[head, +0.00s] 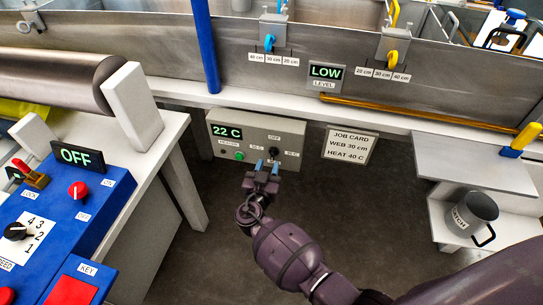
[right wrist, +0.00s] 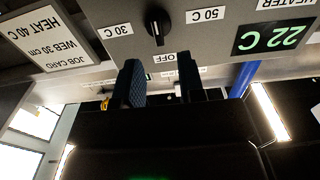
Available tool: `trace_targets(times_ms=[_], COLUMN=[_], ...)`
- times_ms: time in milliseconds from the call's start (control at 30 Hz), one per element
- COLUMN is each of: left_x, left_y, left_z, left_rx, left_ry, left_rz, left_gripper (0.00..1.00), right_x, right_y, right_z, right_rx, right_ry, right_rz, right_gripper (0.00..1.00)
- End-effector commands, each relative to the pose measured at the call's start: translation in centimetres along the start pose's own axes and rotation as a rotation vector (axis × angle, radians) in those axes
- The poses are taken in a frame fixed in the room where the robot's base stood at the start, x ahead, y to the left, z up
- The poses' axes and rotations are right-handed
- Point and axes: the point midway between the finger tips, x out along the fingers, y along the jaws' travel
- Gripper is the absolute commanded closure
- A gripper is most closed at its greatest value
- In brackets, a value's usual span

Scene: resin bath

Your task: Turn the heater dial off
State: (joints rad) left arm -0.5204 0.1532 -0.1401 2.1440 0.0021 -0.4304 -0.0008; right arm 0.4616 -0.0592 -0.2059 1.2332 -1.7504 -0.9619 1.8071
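The heater box (head: 225,117) is a grey panel low on the wall, with a green "22 C" display (head: 226,132). Its black dial (head: 273,151) has OFF above it, 50 C to its left and 30 C to its right. In the right wrist view, upside down, the dial (right wrist: 157,27) shows clearly, with a pale mark on its ridge; its exact setting is hard to tell. My right gripper (head: 267,167) is just below and in front of the dial. Its dark blue fingers (right wrist: 160,70) are apart, with nothing between them, short of the dial. My left gripper is not in view.
A green button (head: 239,156) is on the box. A job card (head: 349,146) reading WEB 30 cm, HEAT 40 C hangs right of it. A blue control console (head: 50,225) stands left; a shelf with a grey mug (head: 471,214) stands right. The floor between is clear.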

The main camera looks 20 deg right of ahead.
Motion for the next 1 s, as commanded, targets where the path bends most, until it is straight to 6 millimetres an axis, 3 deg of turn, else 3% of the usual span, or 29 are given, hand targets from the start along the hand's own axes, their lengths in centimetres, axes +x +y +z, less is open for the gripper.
trace_targets(times_ms=[100,300,700,933,1000], left_x=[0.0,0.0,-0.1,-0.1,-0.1], left_y=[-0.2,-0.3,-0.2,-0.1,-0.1], left_z=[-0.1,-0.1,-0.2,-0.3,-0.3], left_rx=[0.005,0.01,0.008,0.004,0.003], left_ry=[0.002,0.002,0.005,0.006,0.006], left_rz=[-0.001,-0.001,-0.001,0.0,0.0], left_gripper=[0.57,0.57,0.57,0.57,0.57], right_x=[1.9,4.0,4.6,4.6,4.6], right_y=[0.0,0.0,0.0,0.0,0.0], right_z=[0.0,0.0,0.1,0.1,0.1], right_rx=[-0.001,-0.001,-0.001,-0.001,-0.001], right_ry=[0.0,0.0,-0.001,-0.001,-0.001], right_rz=[0.001,0.0,0.0,0.0,0.0], right_gripper=[0.64,0.64,0.64,0.98,1.0])
